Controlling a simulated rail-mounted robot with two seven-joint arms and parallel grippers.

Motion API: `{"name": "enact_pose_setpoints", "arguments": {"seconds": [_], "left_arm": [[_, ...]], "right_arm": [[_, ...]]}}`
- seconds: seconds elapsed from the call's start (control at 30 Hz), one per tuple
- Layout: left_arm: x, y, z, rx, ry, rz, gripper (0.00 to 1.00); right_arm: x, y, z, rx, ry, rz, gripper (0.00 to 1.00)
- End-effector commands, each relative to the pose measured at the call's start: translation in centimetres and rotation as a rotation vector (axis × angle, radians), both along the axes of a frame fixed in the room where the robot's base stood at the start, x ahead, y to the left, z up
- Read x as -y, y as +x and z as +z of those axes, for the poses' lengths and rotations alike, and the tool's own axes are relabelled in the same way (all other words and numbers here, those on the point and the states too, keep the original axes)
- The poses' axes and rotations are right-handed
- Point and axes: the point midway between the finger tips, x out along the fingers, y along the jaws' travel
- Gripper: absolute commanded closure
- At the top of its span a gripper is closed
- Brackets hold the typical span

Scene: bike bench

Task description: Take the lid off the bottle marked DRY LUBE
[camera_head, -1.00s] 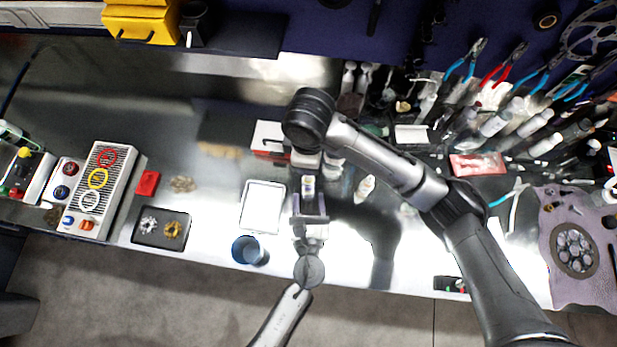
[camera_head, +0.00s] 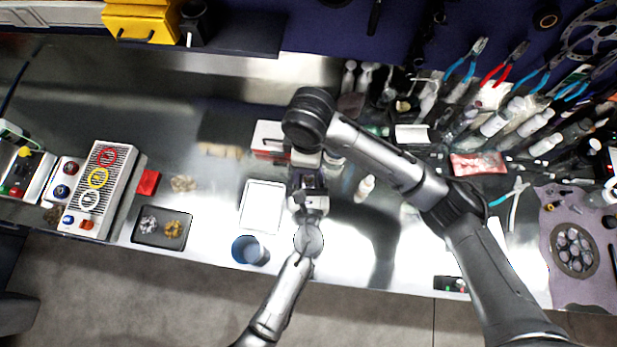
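My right gripper (camera_head: 306,172) hangs from the arm that comes in from the lower right, over the middle of the bench. My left gripper (camera_head: 308,187) comes up from the bottom edge and meets the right gripper there. The two overlap in the picture, and their fingertips are too small and covered to read. The small pale bottle that showed between them is now hidden or too small to make out. A small white bottle (camera_head: 365,188) stands just right of the grippers. No DRY LUBE marking is readable on any bottle.
A white tray (camera_head: 262,207) and a blue cup (camera_head: 249,250) are left of the grippers. A red and white box (camera_head: 268,140) is behind them. A dark tray (camera_head: 161,229) with small parts lies farther left. Bottles and tools crowd the back right. Bare bench lies right of the grippers.

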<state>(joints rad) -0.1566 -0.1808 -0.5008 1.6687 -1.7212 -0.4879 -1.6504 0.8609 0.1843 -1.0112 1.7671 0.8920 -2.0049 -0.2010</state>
Motion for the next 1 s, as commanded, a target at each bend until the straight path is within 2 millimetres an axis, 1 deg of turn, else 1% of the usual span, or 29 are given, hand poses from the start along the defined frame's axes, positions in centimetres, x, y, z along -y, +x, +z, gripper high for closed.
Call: {"name": "enact_pose_setpoints", "arguments": {"seconds": [0.03, 0.07, 0.5, 0.77, 0.8, 1.0], "left_arm": [[0.00, -0.01, 0.00, 0.000, 0.000, 0.000, 0.56], [0.00, -0.02, 0.00, 0.000, 0.000, 0.000, 0.58], [-0.01, -0.04, -0.07, -0.001, 0.000, 0.000, 1.00], [-0.03, -0.08, -0.25, -0.004, 0.001, 0.000, 1.00], [-0.02, -0.09, -0.28, -0.005, 0.001, 0.000, 0.79], [-0.02, -0.10, -0.25, -0.004, 0.001, 0.000, 0.60]], "right_arm": [[0.00, 0.00, 0.00, 0.000, 0.000, 0.000, 0.60], [0.00, 0.00, 0.00, 0.000, 0.000, 0.000, 0.60], [0.00, 0.00, -0.01, 0.000, 0.000, 0.000, 0.60], [0.00, 0.00, -0.03, 0.000, 0.000, 0.000, 0.60], [0.00, 0.00, -0.03, 0.000, 0.000, 0.000, 0.60], [0.00, 0.00, -0.04, 0.000, 0.000, 0.000, 0.60]]}}
